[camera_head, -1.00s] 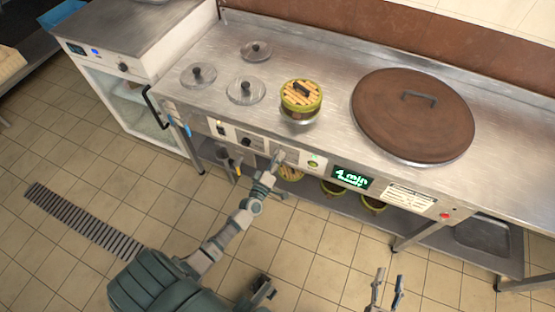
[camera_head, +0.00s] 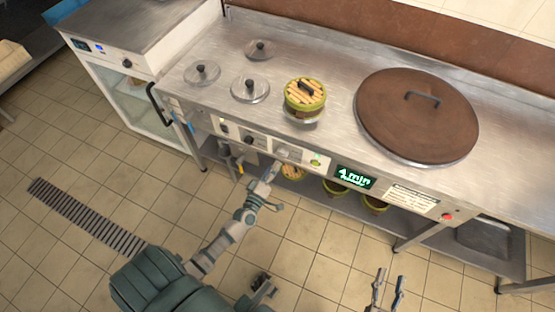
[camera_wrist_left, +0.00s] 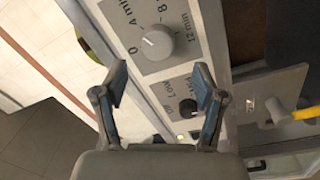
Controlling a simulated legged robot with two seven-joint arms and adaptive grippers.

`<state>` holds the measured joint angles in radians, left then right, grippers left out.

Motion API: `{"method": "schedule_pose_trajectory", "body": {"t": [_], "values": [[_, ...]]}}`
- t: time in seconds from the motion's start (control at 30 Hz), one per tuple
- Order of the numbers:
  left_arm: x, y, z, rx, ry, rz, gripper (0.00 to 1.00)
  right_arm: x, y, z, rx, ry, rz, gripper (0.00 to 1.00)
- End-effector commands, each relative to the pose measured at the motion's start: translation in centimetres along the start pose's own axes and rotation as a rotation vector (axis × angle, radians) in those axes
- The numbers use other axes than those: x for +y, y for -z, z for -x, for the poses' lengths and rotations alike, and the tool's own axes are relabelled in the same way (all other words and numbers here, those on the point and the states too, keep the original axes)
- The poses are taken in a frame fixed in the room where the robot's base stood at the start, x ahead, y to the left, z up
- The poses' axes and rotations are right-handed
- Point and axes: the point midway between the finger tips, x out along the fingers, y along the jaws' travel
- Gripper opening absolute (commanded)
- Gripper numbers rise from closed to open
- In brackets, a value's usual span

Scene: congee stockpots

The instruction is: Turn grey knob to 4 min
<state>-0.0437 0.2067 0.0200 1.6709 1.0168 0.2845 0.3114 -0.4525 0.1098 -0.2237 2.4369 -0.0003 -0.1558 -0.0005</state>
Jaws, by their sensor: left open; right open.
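The grey knob (camera_wrist_left: 158,43) shows in the left wrist view on a light panel, with 0, 4 min and 12 min printed around it. A small light mark on its left side faces roughly the 4 min print. My left gripper (camera_wrist_left: 160,95) is open and empty, its fingertips apart from the grey knob. In the head view my left gripper (camera_head: 272,170) is just in front of the counter's front panel. My right gripper (camera_head: 388,283) is open and empty at the bottom edge, away from the counter.
A black knob (camera_wrist_left: 187,107) with Off and Low prints sits beside the grey one. A red button (camera_head: 447,217) is farther right on the panel. A big brown lid (camera_head: 417,125), a green steamer pot (camera_head: 304,97) and glass lids (camera_head: 250,88) stand on top. Floor in front is clear.

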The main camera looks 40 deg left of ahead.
Motion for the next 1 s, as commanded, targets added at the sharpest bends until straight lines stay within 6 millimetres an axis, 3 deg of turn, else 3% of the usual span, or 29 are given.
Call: {"method": "schedule_pose_trajectory", "body": {"t": [0.1,0.33,1.0], "values": [[-0.2,0.1,2.8,-0.001,0.002,0.0,0.7,0.0,0.0,0.0,0.0,0.0,0.0,0.42],[-0.2,0.2,6.0,0.001,0.001,0.001,0.7,0.0,0.0,-0.1,0.0,-0.001,0.0,0.42],[-0.1,0.1,6.6,0.001,-0.001,0.0,0.7,0.1,-0.1,-0.1,-0.001,-0.001,-0.001,0.42]]}}
